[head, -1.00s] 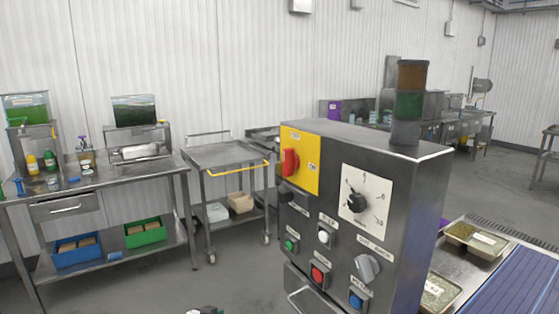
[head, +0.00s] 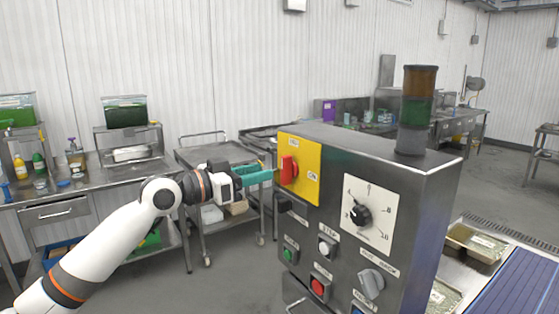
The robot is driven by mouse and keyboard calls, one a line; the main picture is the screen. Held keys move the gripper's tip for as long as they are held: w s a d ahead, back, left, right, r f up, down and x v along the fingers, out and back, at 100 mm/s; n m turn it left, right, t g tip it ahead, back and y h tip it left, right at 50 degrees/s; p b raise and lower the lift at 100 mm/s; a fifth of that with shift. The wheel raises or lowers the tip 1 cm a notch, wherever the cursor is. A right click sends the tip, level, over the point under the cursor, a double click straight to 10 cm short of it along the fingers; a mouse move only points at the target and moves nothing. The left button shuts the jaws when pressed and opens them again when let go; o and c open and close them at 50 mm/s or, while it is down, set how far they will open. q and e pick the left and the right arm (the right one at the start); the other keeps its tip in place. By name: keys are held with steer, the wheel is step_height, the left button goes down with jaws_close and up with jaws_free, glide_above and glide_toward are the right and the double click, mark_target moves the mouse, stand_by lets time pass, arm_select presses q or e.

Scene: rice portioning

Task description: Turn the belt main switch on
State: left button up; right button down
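The belt main switch (head: 289,169) is a red rotary handle on a yellow plate (head: 308,177) at the upper left of the grey control box (head: 420,200). The handle stands upright, and an "ON" label is to its right on the plate. My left gripper (head: 270,174) reaches in from the left with teal fingers pointing at the handle. The fingertips are just left of the handle; I cannot tell whether they touch it. The fingers overlap from this angle, so their opening is hidden. My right gripper is not in view.
The box also carries a black dial (head: 360,214), a grey selector knob (head: 371,283), a green button (head: 289,255) and a red button (head: 319,287). A signal tower (head: 418,98) stands on top. A steel cart (head: 188,156) is behind my arm. A blue belt (head: 522,285) lies right.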

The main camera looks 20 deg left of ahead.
mark_target(282, 167)
arm_select(q)
steer(key=p+x, duration=0.2)
steer(key=x, duration=0.3)
steer(key=shift+w+d+r, duration=0.1)
steer(key=shift+w+d, duration=0.4)
steer(key=shift+w, duration=0.05)
jaws_close()
